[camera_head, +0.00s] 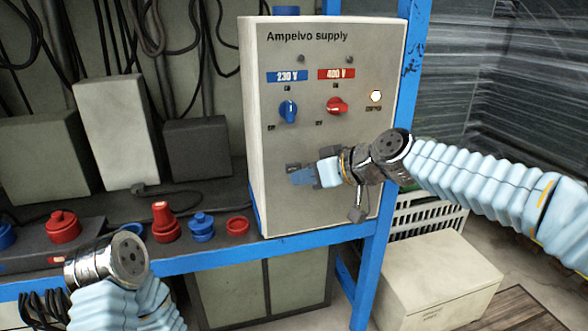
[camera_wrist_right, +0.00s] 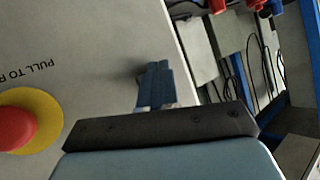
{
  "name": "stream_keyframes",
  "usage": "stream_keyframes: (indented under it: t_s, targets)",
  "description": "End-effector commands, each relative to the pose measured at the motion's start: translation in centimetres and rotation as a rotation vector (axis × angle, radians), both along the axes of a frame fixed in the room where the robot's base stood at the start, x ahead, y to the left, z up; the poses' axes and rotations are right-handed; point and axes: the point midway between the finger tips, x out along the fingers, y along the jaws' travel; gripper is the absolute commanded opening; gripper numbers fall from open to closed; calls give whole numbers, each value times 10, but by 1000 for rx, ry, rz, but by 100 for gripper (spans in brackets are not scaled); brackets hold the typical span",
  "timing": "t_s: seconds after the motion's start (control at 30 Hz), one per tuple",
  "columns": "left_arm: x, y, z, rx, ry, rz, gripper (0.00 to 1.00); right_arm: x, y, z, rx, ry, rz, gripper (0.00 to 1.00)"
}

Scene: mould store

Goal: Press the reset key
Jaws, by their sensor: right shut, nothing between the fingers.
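The grey supply box (camera_head: 280,75) carries the title "Ampelvo supply". It has a blue rotary knob (camera_head: 288,111) under a 230 V label and a red rotary knob (camera_head: 337,105) under a 400 V label. A pale round button or lamp (camera_head: 376,97) sits at the right; its caption is too small to read. No reset key can be told for sure. My right gripper (camera_head: 296,175) is shut and empty before the lower panel; its blue fingertips (camera_wrist_right: 155,84) point at the panel in the wrist view. Contact cannot be told.
A red mushroom button (camera_wrist_right: 14,127) on a yellow collar (camera_wrist_right: 46,122) shows beside my right gripper in the wrist view. Red and blue connectors (camera_head: 165,222) stand on the blue-edged shelf. A pale box (camera_head: 440,280) lies below right. Cables hang behind.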

Motion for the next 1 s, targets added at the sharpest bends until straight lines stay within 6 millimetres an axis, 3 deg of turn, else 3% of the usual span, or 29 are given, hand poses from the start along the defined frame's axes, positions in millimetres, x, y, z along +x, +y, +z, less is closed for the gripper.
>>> stream_keyframes:
  t_s: [1.0]
  targets:
    - [0,0,1,0,0,0,42,8,3,0,0,-1,0,0]
